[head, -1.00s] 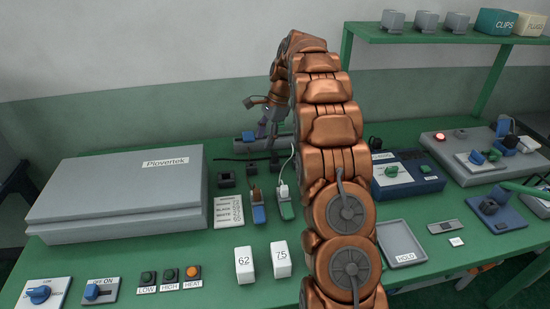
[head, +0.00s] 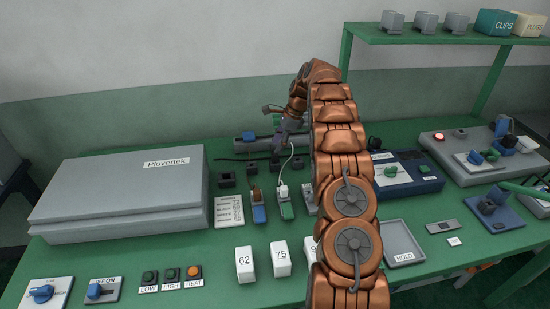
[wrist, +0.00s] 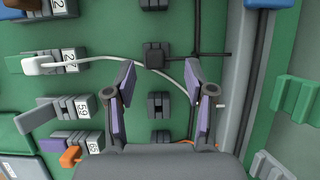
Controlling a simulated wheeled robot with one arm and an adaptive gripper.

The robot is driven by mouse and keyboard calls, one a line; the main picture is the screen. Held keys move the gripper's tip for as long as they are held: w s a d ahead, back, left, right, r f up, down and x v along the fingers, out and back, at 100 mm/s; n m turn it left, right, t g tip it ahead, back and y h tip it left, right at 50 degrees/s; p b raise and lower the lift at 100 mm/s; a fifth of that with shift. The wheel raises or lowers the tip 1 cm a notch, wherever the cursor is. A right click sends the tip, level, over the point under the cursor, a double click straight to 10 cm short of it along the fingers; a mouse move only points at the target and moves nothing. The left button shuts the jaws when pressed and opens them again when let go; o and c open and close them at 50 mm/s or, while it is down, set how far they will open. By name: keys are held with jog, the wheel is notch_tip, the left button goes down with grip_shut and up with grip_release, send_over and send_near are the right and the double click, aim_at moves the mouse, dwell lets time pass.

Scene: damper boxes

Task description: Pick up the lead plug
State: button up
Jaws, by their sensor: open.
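My gripper (wrist: 161,78) is open and empty in the wrist view, its fingers apart over the row of dark sockets. A dark plug (wrist: 154,59) with a black lead sits in a dark socket block (wrist: 150,46), just ahead of and between the fingertips. A white plug (wrist: 36,66) sits at a holder marked 72 or 27, with a white lead (wrist: 110,57) running behind the fingers. In the head view the white plug (head: 283,190) stands left of my arm, and my gripper (head: 280,148) is above the back sockets. I cannot tell for sure which plug is the lead plug.
An empty dark socket (wrist: 160,105) lies between the fingers. Numbered holders (wrist: 68,108) with coloured levers stand at left. A grey rail (wrist: 236,80) runs along the right. The Plovertek box (head: 120,195), white blocks (head: 244,264) and a HOLD tray (head: 404,245) are on the bench.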

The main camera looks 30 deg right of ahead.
aim_at(275, 155)
jog(key=shift+s+a+f+p, duration=0.1)
jog(key=shift+s+f+p, duration=0.05)
jog(key=shift+f+p, duration=0.25)
jog(key=shift+s+p+x, duration=0.15)
jog(key=shift+p+x, duration=0.25)
jog(key=shift+x, duration=0.7)
jog(key=shift+s+p+x, duration=0.2)
jog(key=shift+p+x, duration=0.15)
jog(key=shift+x, duration=0.8)
jog(key=shift+w, duration=0.15)
jog(key=c, duration=1)
